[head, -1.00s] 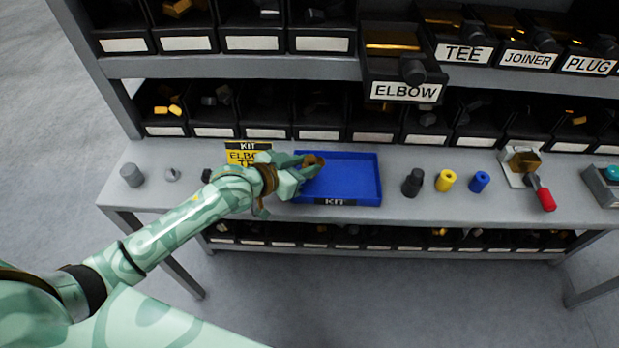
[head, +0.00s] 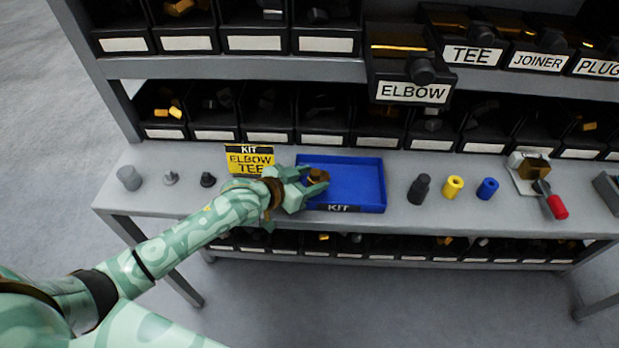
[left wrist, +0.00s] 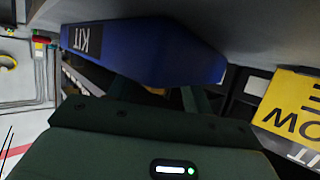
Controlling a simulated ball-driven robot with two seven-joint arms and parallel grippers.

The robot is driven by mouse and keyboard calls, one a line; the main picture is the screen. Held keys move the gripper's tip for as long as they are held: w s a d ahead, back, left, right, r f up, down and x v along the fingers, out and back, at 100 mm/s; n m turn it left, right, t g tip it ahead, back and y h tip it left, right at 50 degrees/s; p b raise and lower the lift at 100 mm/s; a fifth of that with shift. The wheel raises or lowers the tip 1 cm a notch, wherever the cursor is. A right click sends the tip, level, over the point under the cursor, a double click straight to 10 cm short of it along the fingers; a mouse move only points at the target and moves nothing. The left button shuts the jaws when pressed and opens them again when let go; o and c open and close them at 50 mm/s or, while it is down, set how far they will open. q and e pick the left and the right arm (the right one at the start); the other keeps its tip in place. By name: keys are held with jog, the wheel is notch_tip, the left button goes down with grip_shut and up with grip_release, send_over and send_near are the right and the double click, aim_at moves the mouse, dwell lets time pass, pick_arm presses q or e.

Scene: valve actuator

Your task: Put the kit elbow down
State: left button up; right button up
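The kit elbow (head: 318,176) is a small brown, brass-like fitting. In the head view it is between the fingertips of my left gripper (head: 316,179), over the left part of the blue kit tray (head: 352,177). The left gripper looks shut on it. I cannot tell whether the elbow touches the tray floor. My right gripper is not in view.
A yellow kit card (head: 250,159) stands behind the left arm. A dark cylinder (head: 419,189), a yellow cylinder (head: 453,187) and a blue one (head: 487,189) stand right of the tray. The ELBOW bin (head: 410,90) juts out above.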

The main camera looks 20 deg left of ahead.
pick_arm(q)
jog(key=shift+s+a+r, duration=0.1)
jog(key=shift+r, duration=0.15)
jog(key=p+v, duration=0.3)
jog(key=v, duration=0.8)
jog(key=shift+s+a, duration=0.2)
jog(key=shift+s, duration=0.1)
dwell(0.7)
